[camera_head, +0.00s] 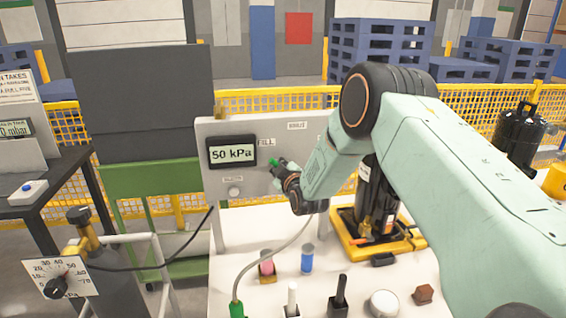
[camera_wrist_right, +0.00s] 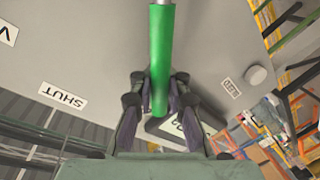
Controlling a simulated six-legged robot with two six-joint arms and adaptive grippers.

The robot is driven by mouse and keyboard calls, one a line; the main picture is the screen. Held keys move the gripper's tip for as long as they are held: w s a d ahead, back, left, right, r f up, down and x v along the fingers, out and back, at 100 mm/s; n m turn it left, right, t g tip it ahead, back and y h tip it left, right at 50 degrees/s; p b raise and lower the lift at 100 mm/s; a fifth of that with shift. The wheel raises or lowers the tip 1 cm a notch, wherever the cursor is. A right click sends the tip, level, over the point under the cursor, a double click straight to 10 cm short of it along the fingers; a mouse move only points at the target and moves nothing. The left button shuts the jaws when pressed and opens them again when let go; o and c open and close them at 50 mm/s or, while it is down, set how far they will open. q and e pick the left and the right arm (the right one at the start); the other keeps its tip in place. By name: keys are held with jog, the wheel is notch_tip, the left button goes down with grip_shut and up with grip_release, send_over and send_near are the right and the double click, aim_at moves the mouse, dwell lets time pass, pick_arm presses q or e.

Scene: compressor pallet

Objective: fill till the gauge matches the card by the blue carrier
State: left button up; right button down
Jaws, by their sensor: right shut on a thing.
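The gauge (camera_head: 232,152) on the grey panel (camera_head: 218,190) reads 50 kPa in the head view. My right gripper (camera_head: 279,168) is at the panel, just right of the gauge, by the FILL label. It is shut on the green lever handle (camera_head: 273,162). In the right wrist view, the green handle (camera_wrist_right: 161,60) runs up from between the fingers (camera_wrist_right: 160,100). A small blue cylinder (camera_head: 307,259), perhaps the blue carrier, stands on the white table. I cannot make out a card beside it. My left gripper is not in view.
A pink cylinder (camera_head: 267,266), a white knob (camera_head: 383,304) and a brown block (camera_head: 423,294) are on the table. A dial plate (camera_head: 75,277) is at lower left. A dark tank in a yellow base (camera_head: 375,245) stands behind my right arm.

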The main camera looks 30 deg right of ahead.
jog(key=shift+a+f+n, duration=0.45)
jog(key=shift+f+n, duration=0.15)
jog(key=shift+f, duration=0.2)
jog(key=c, duration=1.8)
grip_release()
jog(key=shift+c, duration=0.2)
jog(key=o, duration=0.5)
jog(key=shift+s+a+r, duration=0.1)
jog(key=shift+s+r, duration=0.2)
jog(key=shift+r, duration=0.15)
jog(key=shift+w+f, duration=0.15)
jog(key=shift+w, duration=0.15)
jog(key=v, duration=1.2)
jog(key=shift+s, duration=0.1)
